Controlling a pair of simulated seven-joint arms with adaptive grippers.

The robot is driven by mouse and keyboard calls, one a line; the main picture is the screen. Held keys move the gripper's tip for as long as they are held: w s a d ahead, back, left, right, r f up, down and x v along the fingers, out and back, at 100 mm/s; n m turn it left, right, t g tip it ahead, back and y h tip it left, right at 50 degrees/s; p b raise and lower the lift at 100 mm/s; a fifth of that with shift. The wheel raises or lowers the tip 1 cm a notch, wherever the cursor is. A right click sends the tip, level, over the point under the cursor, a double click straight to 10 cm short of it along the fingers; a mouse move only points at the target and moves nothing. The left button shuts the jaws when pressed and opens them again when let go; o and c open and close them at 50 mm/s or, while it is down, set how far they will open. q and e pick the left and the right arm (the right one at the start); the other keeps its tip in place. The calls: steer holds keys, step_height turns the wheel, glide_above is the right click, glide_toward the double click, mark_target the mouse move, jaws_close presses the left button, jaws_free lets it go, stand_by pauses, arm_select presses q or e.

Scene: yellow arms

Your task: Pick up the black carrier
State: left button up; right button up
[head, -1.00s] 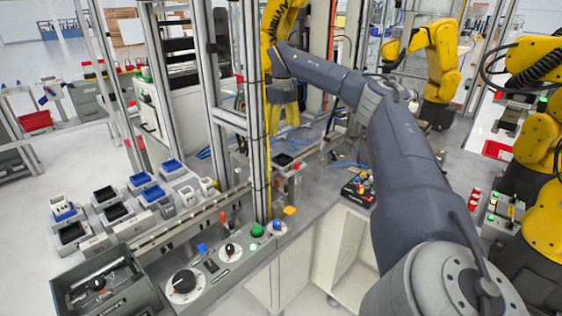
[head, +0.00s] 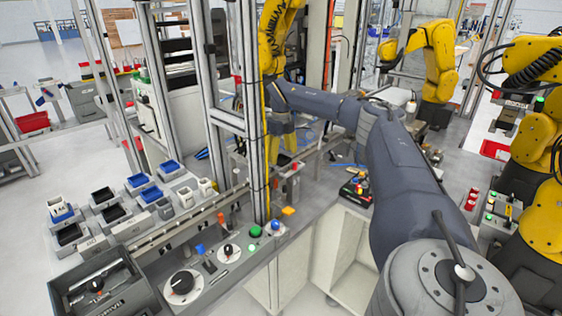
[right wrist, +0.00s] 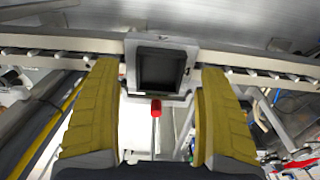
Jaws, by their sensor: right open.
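The black carrier (right wrist: 160,68) is a square, dark-centred tray in a grey surround. It sits at a rail, near the upper middle of the right wrist view. My right gripper (head: 283,145) points down at the line beyond the vertical post in the head view, and there it hides the carrier. In the right wrist view its two yellow fingers (right wrist: 161,72) are open and empty, with the carrier between and beyond their tips. I cannot tell the exact height gap. My left gripper is out of view.
A red-tipped pin (right wrist: 156,108) stands just in front of the carrier. The rail (right wrist: 60,42) runs to both sides. In the head view, a vertical metal post (head: 252,120) stands left of my right gripper, and a control panel (head: 215,255) with knobs is nearer.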

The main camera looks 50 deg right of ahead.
steer(key=shift+f, duration=0.9)
steer(key=c, duration=1.5)
